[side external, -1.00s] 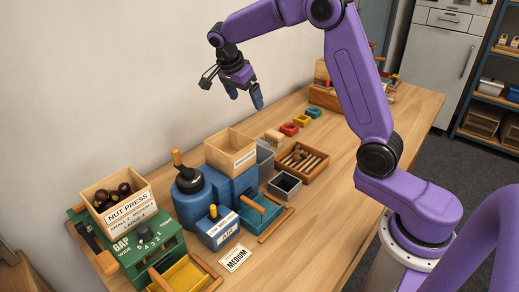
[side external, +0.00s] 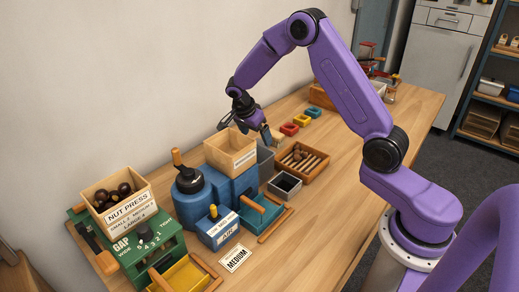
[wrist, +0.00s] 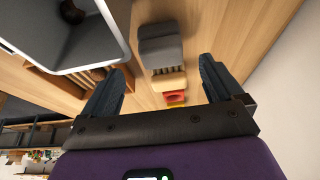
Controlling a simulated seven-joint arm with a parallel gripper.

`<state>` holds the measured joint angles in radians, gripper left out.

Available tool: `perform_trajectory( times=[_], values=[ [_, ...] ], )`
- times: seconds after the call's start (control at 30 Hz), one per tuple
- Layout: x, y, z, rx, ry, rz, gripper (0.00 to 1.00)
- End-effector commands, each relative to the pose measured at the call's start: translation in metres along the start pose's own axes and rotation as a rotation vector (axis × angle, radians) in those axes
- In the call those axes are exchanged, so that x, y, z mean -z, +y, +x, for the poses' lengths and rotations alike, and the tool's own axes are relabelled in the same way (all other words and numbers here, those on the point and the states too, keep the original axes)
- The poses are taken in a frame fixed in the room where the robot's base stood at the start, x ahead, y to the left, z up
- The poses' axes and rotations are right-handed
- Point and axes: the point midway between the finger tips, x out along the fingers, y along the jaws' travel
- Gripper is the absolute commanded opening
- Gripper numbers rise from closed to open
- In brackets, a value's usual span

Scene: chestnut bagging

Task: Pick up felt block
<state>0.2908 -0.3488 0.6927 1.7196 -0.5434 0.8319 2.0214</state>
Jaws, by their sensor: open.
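A grey block (wrist: 161,50), which looks like the felt block, lies on the wooden table in the wrist view. It is ahead of and between the fingers of my gripper (wrist: 165,70). A pale wooden piece (wrist: 168,82) lies just beyond it, nearer the red clip-like part. My gripper is open, with nothing between its fingers. In the side view my gripper (side external: 248,131) hangs above the back of the wooden box and grey bin. There the grey block cannot be made out; the gripper and containers hide that area.
The grey bin (side external: 265,160) and open wooden box (side external: 231,152) stand close below my gripper. A slatted wooden tray (side external: 303,162) and a small grey box (side external: 285,186) are to the right.

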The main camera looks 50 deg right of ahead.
Motion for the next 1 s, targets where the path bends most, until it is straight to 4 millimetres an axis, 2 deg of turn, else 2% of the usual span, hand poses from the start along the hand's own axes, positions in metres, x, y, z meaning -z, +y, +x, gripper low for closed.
perform_trajectory(
  times=[0.27,0.53,0.87,0.97,1.0],
  values=[
    [0.0,0.0,0.019,-0.002,0.0,-0.002,0.94],
    [0.001,-0.002,0.055,-0.001,0.0,-0.001,0.94],
    [0.001,-0.002,0.061,0.001,0.0,-0.001,0.94],
    [0.001,-0.002,0.061,0.001,0.0,-0.001,0.64],
    [0.001,-0.002,0.061,0.001,0.0,-0.001,0.51]
  ],
)
